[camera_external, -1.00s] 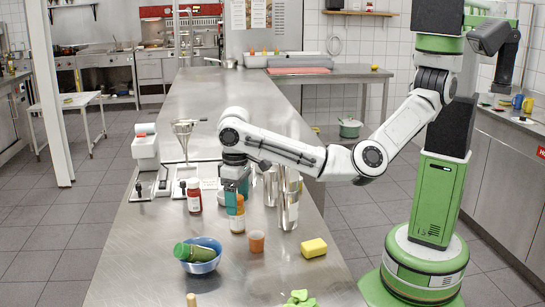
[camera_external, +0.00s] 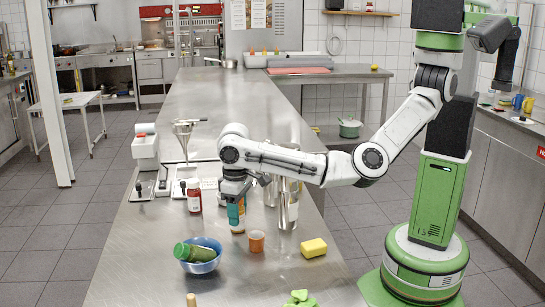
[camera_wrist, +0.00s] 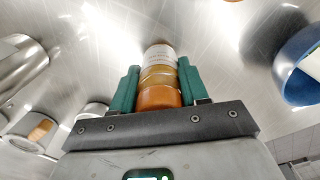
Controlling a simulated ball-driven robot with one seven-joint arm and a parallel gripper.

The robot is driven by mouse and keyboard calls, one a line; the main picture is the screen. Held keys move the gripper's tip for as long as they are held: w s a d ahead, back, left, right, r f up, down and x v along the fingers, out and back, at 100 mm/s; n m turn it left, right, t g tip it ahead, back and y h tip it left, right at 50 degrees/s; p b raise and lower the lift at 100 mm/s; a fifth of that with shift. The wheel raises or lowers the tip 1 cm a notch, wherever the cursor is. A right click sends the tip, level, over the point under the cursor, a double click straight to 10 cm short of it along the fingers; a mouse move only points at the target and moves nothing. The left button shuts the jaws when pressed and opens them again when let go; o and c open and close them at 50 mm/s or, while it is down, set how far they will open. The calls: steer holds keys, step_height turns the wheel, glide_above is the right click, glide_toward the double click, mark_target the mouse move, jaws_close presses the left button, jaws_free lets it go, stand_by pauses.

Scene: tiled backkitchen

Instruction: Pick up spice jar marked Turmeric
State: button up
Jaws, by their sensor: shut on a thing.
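An orange-brown spice jar with a pale label (camera_wrist: 158,80) stands between my fingers in the wrist view. The label is too small to read. My gripper (camera_wrist: 158,92) is shut on it, with one teal finger against each side. In the external view my gripper (camera_external: 236,213) points down at the counter and hides most of the jar; only a little of its base (camera_external: 238,230) shows, at counter level.
An orange cup (camera_external: 256,241), tall metal containers (camera_external: 288,205) and a yellow sponge (camera_external: 313,248) are close on the right.

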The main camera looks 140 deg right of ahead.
steer(key=c, duration=0.5)
steer(key=shift+o, duration=0.2)
steer(key=shift+r, duration=0.1)
